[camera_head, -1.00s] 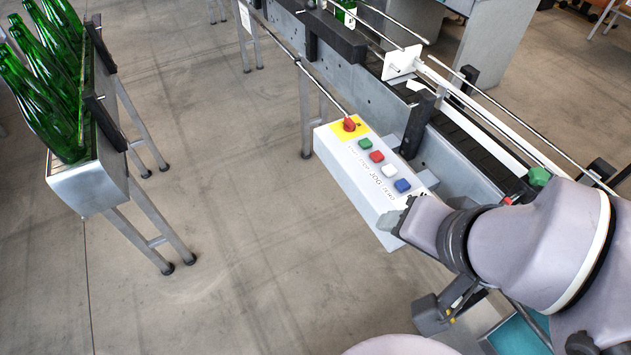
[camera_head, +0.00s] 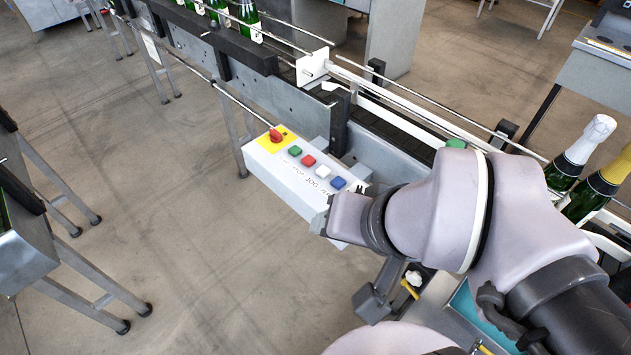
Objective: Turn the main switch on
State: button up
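A white control box (camera_head: 262,172) is fixed at the side of the conveyor, in the middle of the view. My gripper (camera_head: 326,222) is at the near right end of the box, with the switch at the far end. My arm hides part of that near end. The fingers are too small and covered to show whether they are open, and I cannot tell whether they touch the box.
The conveyor (camera_head: 392,127) with guide rails runs behind the box. Green bottles (camera_head: 249,14) stand at its far end, and foil-topped bottles (camera_head: 590,138) at the right. A metal stand (camera_head: 28,262) is at the left. Open floor lies between stand and box.

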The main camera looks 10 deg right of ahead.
aim_at(276, 137)
jog(key=i+j+u, duration=0.3)
jog(key=u, duration=0.15)
jog(key=i+j+u, duration=0.1)
jog(key=i+u, duration=0.4)
jog(key=k, duration=0.05)
